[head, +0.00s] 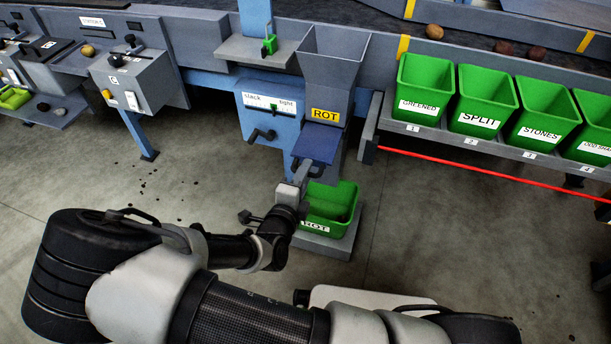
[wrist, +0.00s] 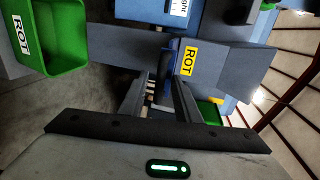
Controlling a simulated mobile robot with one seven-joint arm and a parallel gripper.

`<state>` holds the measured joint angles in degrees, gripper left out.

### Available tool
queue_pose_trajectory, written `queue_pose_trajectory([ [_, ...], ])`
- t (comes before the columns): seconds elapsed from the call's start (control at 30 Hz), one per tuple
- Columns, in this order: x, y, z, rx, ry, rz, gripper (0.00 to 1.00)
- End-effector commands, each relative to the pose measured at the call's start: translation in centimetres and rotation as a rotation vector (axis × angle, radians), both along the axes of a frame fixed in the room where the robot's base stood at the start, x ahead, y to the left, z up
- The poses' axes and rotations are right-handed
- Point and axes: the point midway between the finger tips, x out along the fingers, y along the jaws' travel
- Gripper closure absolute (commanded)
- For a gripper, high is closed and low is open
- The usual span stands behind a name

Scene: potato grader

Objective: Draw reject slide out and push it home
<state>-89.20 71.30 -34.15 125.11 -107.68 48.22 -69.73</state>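The reject slide is the blue plate (head: 316,146) jutting out below the grey chute marked ROT (head: 325,113). In the wrist view, a narrow dark blue part (wrist: 172,62), seemingly the slide's edge, lies beside the yellow ROT label (wrist: 188,59). My gripper (head: 303,172) is at the near lower end of the slide. In the wrist view, my gripper's two fingers (wrist: 162,80) stand apart with a gap between them, and the blue part is at their tips. Whether a finger touches it, I cannot tell.
A green ROT bin (head: 342,192) stands below the chute, close to my gripper; it also shows in the wrist view (wrist: 52,62). A blue panel with a crank (head: 268,112) is left of the chute. Green bins line a shelf (head: 470,141) at right. Open floor lies left.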

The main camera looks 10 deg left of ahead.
Motion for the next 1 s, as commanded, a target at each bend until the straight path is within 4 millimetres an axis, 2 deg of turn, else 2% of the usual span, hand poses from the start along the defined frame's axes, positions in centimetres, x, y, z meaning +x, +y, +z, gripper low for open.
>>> queue_pose_trajectory([
  [0.13,0.8,-0.1,-0.2,-0.001,-0.001,0.001,0.7],
  [0.4,0.9,-0.1,-0.2,-0.001,0.0,0.001,0.7],
  [0.57,0.9,-0.1,-0.2,-0.001,0.0,0.001,0.97],
  [0.6,0.9,-0.1,-0.2,-0.001,0.0,0.001,1.0],
  [0.87,1.1,-0.2,0.0,-0.001,-0.001,0.0,1.0],
  [1.0,2.5,-0.5,0.4,-0.002,0.0,-0.003,1.0],
])
